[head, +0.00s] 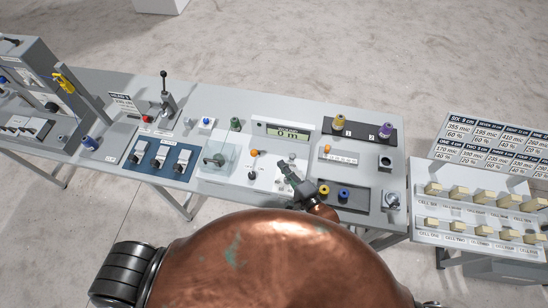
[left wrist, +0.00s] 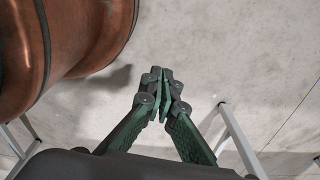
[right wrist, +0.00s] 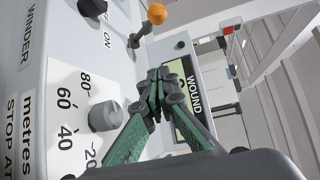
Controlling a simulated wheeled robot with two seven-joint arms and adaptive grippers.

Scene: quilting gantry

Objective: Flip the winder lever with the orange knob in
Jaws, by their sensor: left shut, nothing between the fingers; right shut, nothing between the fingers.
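The winder lever (right wrist: 138,36) with its orange knob (right wrist: 157,14) stands out from the panel at the top of the right wrist view. In the head view its orange knob (head: 254,153) is left of my right gripper (head: 284,166). My right gripper is shut and empty over the panel. In the right wrist view its closed tips (right wrist: 157,76) point towards the panel between a grey dial and the lever, apart from the knob. My left gripper (left wrist: 162,74) is shut and empty over bare floor, outside the head view.
A grey dial (right wrist: 105,116) with a metres scale and a black knob (right wrist: 92,8) are close to the lever. A counter display (head: 288,133) stands behind. A clear cover (head: 218,155) is to the left; spools (head: 343,193) sit to the right.

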